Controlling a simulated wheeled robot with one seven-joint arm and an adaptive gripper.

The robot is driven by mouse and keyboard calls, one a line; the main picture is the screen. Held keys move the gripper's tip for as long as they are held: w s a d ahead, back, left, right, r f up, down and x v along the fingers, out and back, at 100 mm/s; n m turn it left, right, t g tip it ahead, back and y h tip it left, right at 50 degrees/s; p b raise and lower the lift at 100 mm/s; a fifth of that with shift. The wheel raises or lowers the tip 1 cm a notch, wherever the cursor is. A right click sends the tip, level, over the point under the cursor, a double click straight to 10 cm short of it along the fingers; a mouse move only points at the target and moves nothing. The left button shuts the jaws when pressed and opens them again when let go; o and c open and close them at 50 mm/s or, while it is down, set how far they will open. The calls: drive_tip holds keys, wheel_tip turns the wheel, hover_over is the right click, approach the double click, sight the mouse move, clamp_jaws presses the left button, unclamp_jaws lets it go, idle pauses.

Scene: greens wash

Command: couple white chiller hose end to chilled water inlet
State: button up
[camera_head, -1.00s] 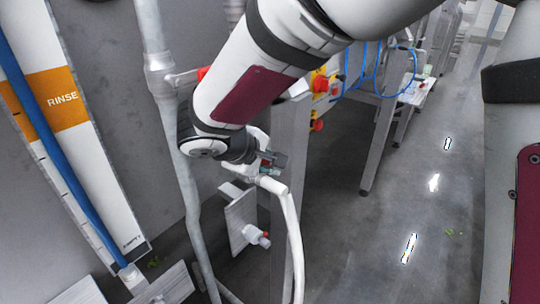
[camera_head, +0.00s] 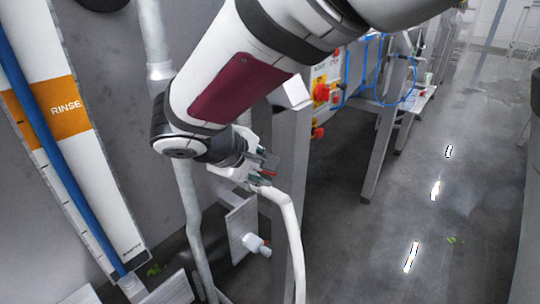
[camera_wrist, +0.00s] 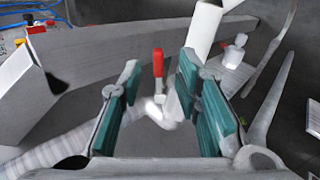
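My gripper (camera_head: 266,168) is at the upper end of the white hose (camera_head: 290,225), which bends and hangs down below it. In the wrist view the teal-padded fingers (camera_wrist: 160,85) stand apart. A white fitting with a red lever (camera_wrist: 158,62) shows between them. A white stub (camera_head: 256,244) projects from a grey bracket plate (camera_head: 240,222) below my gripper. It seems to show at upper right in the wrist view (camera_wrist: 236,44). No label marks it as the chilled water inlet. The hose's end face is hidden.
A grey vertical pipe (camera_head: 190,200) runs left of my gripper. A metal post (camera_head: 288,150) stands close to its right. A blue hose (camera_head: 65,175) crosses the RINSE panel (camera_head: 60,108) to a lower bracket (camera_head: 165,290). Open floor (camera_head: 400,220) lies to the right.

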drive_tip(key=shift+v, duration=1.7)
drive_tip(key=s+d+r+m+g, duration=0.2)
drive_tip(key=s+d+r+m, duration=0.1)
drive_tip(key=d, duration=0.7)
drive_tip(key=s+d+r+m+y, duration=0.1)
drive_tip(key=s+d+m+y, duration=0.3)
drive_tip(key=s+d+m, duration=0.5)
drive_tip(key=s+d, duration=0.4)
drive_tip(key=s, duration=0.3)
drive_tip(key=shift+d+y, duration=0.2)
drive_tip(key=shift+y, duration=0.1)
